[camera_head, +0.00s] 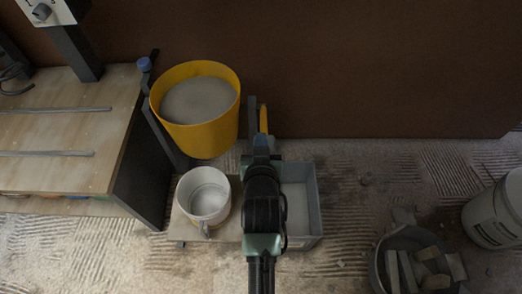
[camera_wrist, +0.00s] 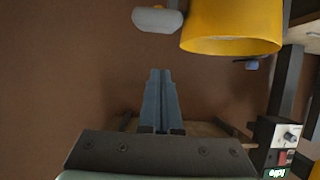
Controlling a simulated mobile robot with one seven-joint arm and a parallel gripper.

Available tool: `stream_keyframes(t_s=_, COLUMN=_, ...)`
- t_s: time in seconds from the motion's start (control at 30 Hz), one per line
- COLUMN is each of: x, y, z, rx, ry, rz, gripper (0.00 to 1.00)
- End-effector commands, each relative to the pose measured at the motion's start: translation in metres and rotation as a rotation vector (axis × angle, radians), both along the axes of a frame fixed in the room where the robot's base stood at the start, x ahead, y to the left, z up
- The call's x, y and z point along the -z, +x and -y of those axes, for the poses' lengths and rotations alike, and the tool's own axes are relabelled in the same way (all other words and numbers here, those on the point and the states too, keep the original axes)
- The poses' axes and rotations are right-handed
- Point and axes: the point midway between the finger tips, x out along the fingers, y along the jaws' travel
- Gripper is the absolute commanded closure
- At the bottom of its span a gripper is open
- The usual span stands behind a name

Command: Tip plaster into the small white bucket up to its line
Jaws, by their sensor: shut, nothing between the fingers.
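A large yellow bucket (camera_head: 226,127) holds pale grey plaster (camera_head: 197,100) and sits above and behind the small white bucket. It looks upright in the head view, and part of it shows at the top right of the wrist view (camera_wrist: 232,25). The small white bucket (camera_head: 187,200) stands on a pale board below it. Its inside is pale, and I cannot make out a line or the level in it. My gripper (camera_head: 253,103) is to the right of the yellow bucket, apart from it. In the wrist view its fingers (camera_wrist: 160,75) are together and empty.
A grey tray (camera_head: 314,205) stands right of the small bucket, partly hidden by my arm. A wooden-topped bench (camera_head: 60,135) is at left. A tub of offcuts (camera_head: 376,262) and a white bucket (camera_head: 490,215) stand at right. A brown wall (camera_head: 390,70) closes the back.

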Motion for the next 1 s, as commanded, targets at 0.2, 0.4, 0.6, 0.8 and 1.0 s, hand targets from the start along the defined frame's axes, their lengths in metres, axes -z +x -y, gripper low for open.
stream_keyframes(t_s=0.2, x=0.031, y=-0.001, z=0.000, rx=0.000, ry=0.001, rz=-0.003, gripper=1.00)
stream_keyframes(t_s=0.4, x=0.041, y=-0.003, z=0.000, rx=0.000, ry=0.001, rz=0.000, gripper=1.00)
stream_keyframes(t_s=0.6, x=0.041, y=-0.003, z=0.000, rx=0.000, ry=0.000, rz=0.000, gripper=1.00)
stream_keyframes(t_s=0.8, x=0.043, y=-0.004, z=0.000, rx=0.000, ry=0.000, rz=0.002, gripper=1.00)
stream_keyframes(t_s=1.0, x=0.054, y=-0.009, z=0.000, rx=0.000, ry=0.001, rz=0.026, gripper=1.00)
